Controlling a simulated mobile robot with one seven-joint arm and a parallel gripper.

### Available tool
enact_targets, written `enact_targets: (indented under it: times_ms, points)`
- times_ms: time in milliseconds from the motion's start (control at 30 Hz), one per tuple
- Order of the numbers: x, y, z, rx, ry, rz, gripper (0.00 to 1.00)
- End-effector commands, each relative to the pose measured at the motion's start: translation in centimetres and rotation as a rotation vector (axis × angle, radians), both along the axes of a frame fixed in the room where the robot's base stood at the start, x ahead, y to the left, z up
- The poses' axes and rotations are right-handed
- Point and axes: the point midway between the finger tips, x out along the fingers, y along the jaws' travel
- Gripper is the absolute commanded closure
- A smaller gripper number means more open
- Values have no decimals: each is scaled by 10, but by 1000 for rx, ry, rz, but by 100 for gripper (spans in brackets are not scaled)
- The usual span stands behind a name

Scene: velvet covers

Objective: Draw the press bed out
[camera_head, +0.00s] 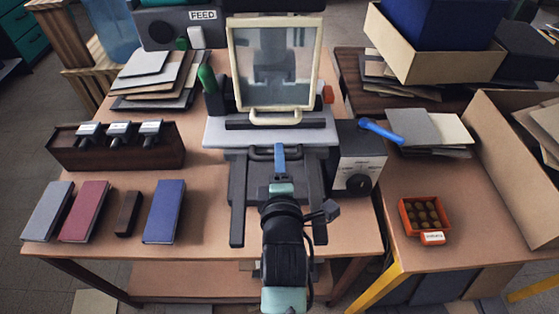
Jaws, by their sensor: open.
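The press stands in the middle of the table, with a cream-framed clear guard (275,62) upright over it. The guard has a cream handle along its lower edge. Below it is a pale grey plate with a dark bar. The dark grey press bed (248,180) lies in front, between two rails, with a bar handle (260,151) at its far part. My gripper (279,150) is open and reaches over the bed to the handle. The arm hides the bed's middle, and I cannot tell whether the fingers touch the handle.
A control box (358,165) with a dial and blue lever stands to the right. A dark rack (118,146) with stamps and several covers lie left. An orange tray (426,215) sits on the right table.

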Motion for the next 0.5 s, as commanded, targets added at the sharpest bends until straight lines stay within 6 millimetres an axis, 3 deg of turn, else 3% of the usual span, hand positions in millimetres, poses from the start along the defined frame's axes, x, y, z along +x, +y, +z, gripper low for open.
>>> enact_targets:
  times_ms: [133, 367, 500]
  points:
    - [0, 0, 0, 0, 0, 0, 56]
    - [0, 0, 0, 0, 0, 0, 97]
    - [0, 0, 0, 0, 0, 0, 100]
